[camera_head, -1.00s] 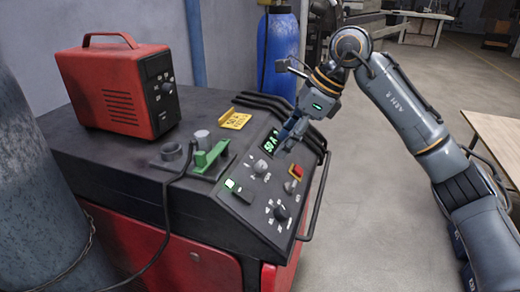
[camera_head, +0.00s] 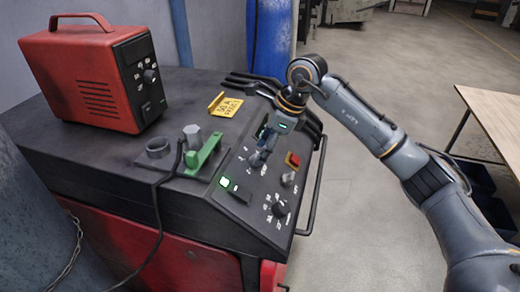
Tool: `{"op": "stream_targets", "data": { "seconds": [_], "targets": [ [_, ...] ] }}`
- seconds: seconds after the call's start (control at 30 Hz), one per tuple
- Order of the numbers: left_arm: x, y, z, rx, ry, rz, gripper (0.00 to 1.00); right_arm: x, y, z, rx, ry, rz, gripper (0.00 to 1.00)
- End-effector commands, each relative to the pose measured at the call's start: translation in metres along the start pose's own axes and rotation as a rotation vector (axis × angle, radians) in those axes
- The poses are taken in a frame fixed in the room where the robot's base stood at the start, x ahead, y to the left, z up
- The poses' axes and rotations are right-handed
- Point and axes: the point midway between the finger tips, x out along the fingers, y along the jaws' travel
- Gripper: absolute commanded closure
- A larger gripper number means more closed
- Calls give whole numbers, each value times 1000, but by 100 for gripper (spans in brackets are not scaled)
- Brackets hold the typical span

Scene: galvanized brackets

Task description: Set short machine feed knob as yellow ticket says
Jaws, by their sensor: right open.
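The yellow ticket (camera_head: 226,104) is on top of the dark machine (camera_head: 80,158), behind its sloped control panel. Its upper line seems to read "50 A"; the rest is too small to read surely. The panel carries a dark dial knob (camera_head: 280,208) low down, ringed by marks, and a grey knob (camera_head: 287,179) at the right. I cannot tell which is the feed knob. Contact cannot be told. My left gripper is out of view.
A red box unit (camera_head: 88,80) with its own knob stands on the machine's back left. A green clamp (camera_head: 205,155) and a cable lie left of the panel. A handrail (camera_head: 314,188) edges the panel's right. A blue cylinder (camera_head: 270,40) stands behind; a table (camera_head: 495,110) is right.

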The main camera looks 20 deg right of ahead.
Motion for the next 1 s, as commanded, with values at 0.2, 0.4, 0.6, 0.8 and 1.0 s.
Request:
{"op": "stream_targets", "data": {
  "seconds": [0.2,0.4,0.6,0.8,1.0],
  "targets": [
    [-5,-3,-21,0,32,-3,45,20,0,0,0,0,0,49],
    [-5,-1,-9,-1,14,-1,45,23,0,0,-1,-1,-2,49],
    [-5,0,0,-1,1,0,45,23,0,0,0,-1,-1,65],
    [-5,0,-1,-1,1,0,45,23,0,0,0,-1,-1,100],
    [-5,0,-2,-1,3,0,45,23,0,0,10,-1,2,100]
  ]
}}
